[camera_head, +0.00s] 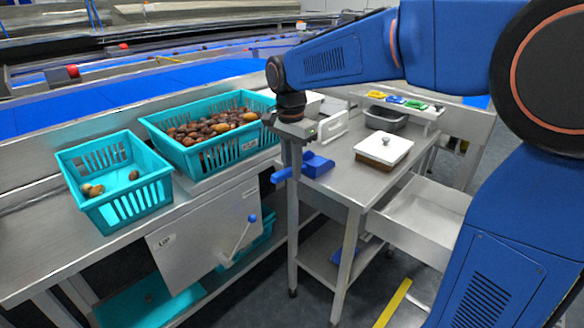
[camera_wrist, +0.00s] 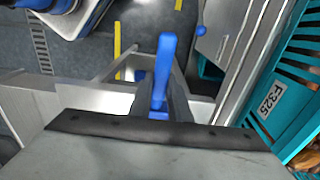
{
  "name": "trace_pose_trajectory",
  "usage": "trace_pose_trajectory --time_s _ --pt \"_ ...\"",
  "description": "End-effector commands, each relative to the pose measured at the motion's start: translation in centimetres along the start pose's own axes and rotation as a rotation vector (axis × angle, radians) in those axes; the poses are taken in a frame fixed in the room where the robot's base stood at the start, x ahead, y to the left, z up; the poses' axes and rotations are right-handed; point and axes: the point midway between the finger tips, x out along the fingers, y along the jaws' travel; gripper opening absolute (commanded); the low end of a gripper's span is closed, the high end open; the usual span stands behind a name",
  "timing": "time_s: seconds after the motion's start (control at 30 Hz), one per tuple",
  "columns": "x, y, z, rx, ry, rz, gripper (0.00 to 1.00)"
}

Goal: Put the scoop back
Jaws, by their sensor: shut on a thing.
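The blue scoop (camera_head: 318,165) shows in the head view at the near left corner of the small steel table (camera_head: 350,185). Its handle points left past the table edge. My gripper (camera_head: 291,168) points down and is shut on the handle. In the wrist view the blue handle (camera_wrist: 164,62) stands between the dark fingers of my gripper (camera_wrist: 162,85). The scoop's bowl is mostly hidden there by the gripper body. I cannot tell whether the scoop touches the tabletop. No holder for the scoop is clearly recognisable.
A teal crate of dates (camera_head: 205,155) stands left of my gripper, a nearly empty teal crate (camera_head: 115,205) farther left. On the small table are a white-lidded box (camera_head: 384,148), a grey tray (camera_head: 385,119) and a white bracket (camera_head: 334,128). An open drawer (camera_head: 425,210) projects at right.

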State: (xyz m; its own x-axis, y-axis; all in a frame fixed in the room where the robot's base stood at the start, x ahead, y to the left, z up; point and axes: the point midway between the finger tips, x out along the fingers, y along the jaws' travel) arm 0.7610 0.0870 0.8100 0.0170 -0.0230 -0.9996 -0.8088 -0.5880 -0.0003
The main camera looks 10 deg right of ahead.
Motion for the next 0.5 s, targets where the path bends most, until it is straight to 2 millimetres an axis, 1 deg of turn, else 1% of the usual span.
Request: trace_pose_trajectory --time_s 0.07,0.1,0.13,0.17,0.5 --pt "0.20 0.00 0.00 0.000 0.000 0.000 0.00" --pt "0.20 0.00 0.00 0.000 0.000 0.000 0.24" --pt "0.19 0.00 0.00 0.000 0.000 0.000 0.31" --pt "0.19 0.00 0.00 0.000 0.000 0.000 0.35" --pt "-0.04 -0.02 0.00 0.000 0.000 0.000 0.35"
